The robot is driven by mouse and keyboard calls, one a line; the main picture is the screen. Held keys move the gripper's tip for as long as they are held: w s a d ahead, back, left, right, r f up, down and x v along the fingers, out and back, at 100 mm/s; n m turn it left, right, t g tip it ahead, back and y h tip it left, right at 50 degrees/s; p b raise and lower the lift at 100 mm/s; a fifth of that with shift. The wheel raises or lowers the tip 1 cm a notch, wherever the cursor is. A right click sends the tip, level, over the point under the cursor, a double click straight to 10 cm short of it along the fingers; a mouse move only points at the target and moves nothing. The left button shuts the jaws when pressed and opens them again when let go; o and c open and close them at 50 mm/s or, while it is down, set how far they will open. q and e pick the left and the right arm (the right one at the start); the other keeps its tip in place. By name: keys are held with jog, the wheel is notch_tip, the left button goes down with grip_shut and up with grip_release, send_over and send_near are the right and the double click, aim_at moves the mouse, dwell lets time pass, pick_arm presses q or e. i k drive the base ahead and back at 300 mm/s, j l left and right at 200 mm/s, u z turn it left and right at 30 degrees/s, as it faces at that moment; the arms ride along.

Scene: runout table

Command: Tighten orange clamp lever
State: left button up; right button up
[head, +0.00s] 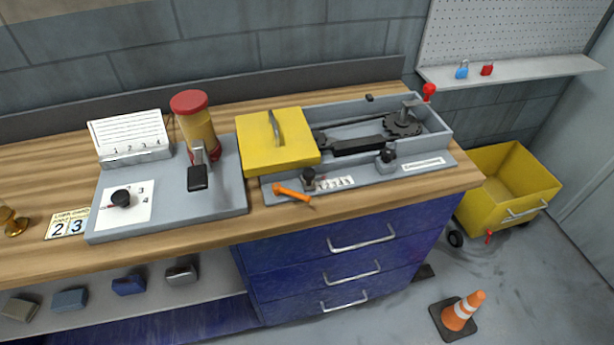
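The orange clamp lever (292,193) sits at the front edge of the grey machine base (377,178) on the workbench. It points down to the right, and its tip reaches over the wood near the bench's front edge. A black knob (309,175) stands just behind it, beside a small white scale label (335,183). A yellow cover (278,143) with a grey handle sits behind the lever, over the left part of the machine. Neither of my grippers shows in the head view. I cannot tell how tight the lever is.
Blue drawers (290,258) with protruding handles lie below. A yellow cart (508,190) and traffic cone (460,313) stand on the floor at right.

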aim_at(278, 191)
jog(key=j+z, duration=0.35)
jog(key=k+j+z, duration=0.1)
jog(key=j+z, duration=0.25)
